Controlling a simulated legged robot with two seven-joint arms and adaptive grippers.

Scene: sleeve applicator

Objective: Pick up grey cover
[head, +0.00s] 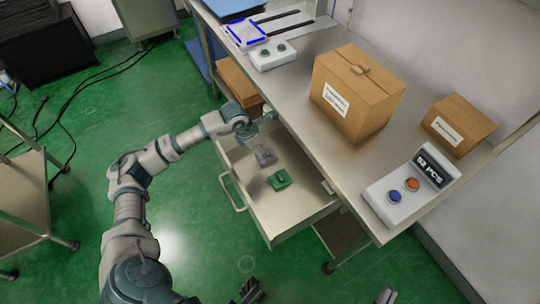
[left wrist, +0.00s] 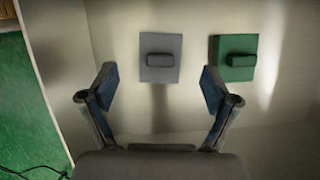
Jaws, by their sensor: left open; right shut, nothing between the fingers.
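The grey cover (head: 265,157), a small square plate with a raised grip block, lies in the open drawer (head: 300,212). In the left wrist view the grey cover (left wrist: 160,66) is ahead of my left gripper (left wrist: 158,88), roughly centred between its open fingers and not held. In the head view my left gripper (head: 262,118) is over the back part of the drawer, beyond the grey cover. A green cover (head: 280,180) of similar shape lies beside it, and also shows in the left wrist view (left wrist: 233,58). My right gripper (head: 251,290) is shut and empty at the bottom edge.
The metal table (head: 330,178) above the drawer holds a large carton (head: 355,95), a smaller carton (head: 458,124), a button box with display (head: 412,187) and a white two-button box (head: 273,55). A brown box (head: 240,82) stands below the tabletop. The drawer's front part is clear.

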